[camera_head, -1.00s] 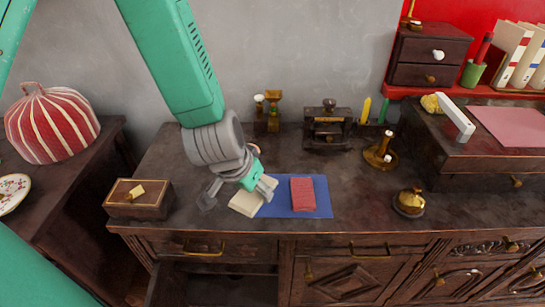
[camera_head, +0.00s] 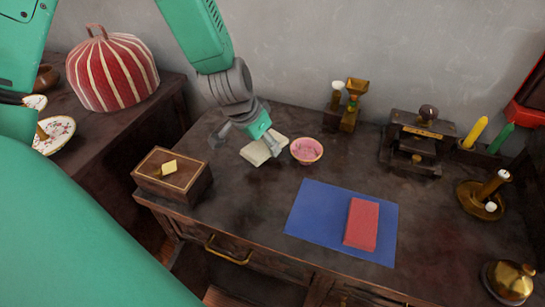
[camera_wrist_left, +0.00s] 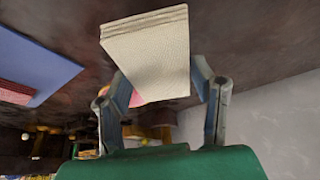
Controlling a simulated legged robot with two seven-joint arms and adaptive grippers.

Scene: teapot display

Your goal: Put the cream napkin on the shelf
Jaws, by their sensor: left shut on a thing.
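The cream napkin (camera_head: 264,152) is a folded, layered cloth. My left gripper (camera_head: 254,138) is shut on it, left of the pink bowl and behind the blue mat. In the left wrist view the napkin (camera_wrist_left: 150,55) juts out beyond the two fingers (camera_wrist_left: 163,88). I cannot tell exactly how high it is above the dresser top. A piece of red shelf (camera_head: 528,114) shows at the right edge of the head view; most of it is out of frame. My right gripper is not in view.
A pink bowl (camera_head: 307,150) is close beside the napkin. A red block (camera_head: 361,224) lies on the blue mat (camera_head: 310,212). A wooden box (camera_head: 172,177) is at front left. A dark stand (camera_head: 412,145), candle holder (camera_head: 478,201) and brass bell (camera_head: 508,282) stand right.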

